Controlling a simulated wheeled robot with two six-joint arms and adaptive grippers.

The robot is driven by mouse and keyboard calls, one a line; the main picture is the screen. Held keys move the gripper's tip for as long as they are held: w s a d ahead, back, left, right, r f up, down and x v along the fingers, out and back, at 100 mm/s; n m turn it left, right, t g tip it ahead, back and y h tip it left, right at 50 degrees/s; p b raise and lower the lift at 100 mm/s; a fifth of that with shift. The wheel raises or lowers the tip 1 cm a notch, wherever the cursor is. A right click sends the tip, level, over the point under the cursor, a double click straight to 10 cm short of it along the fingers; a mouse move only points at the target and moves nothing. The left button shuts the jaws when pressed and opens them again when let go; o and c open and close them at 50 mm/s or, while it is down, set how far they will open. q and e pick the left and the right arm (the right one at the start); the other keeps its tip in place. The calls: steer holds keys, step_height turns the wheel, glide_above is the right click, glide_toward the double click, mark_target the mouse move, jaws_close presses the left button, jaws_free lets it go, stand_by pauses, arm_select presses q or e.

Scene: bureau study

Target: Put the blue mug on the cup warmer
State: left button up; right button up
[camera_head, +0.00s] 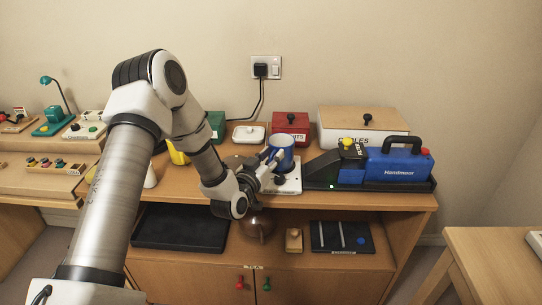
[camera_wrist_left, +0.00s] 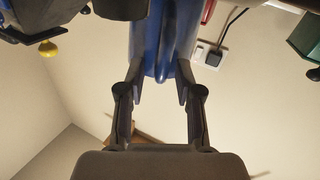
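The blue mug (camera_head: 283,141) is upright on the shelf unit, with its pale inside showing. A white plate with dark round parts, which looks like the cup warmer (camera_head: 294,187), is just below and in front of it. I cannot tell whether the mug touches it. My left gripper (camera_head: 268,163) reaches the mug's near left side. In the left wrist view, which looks upside down, the mug (camera_wrist_left: 150,40) and its handle lie between my left fingertips (camera_wrist_left: 160,88). Whether they press on it is unclear. The mug's base is hidden. My right gripper is out of view.
Behind are a red box (camera_head: 291,124), a wooden-lidded box (camera_head: 362,122) and a small white lidded box (camera_head: 248,134). A round brown pot (camera_head: 257,226) sits on the lower shelf.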

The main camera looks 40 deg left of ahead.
arm_select(q)
steer(key=shift+r, duration=0.15)
steer(key=s+d, duration=0.1)
steer(key=s, duration=1)
steer(key=s+d+f+m+g+h, duration=0.1)
steer(key=s+d+f+g+h, duration=0.15)
steer(key=d+f+g, duration=0.4)
steer(key=s+d+f+m+g+h, duration=0.1)
steer(key=s+d+f, duration=0.2)
steer(key=f, duration=0.6)
steer(key=s+d+f+g, duration=0.2)
steer(key=s+f+g, duration=0.3)
steer(key=s, duration=0.5)
steer(key=s+d+f+g+y, duration=0.1)
steer(key=s+d+f+g, duration=0.1)
steer(key=s+f+g, duration=0.3)
steer(key=s+f, duration=0.3)
steer(key=s, duration=0.2)
steer(key=shift+s+d+f, duration=0.35)
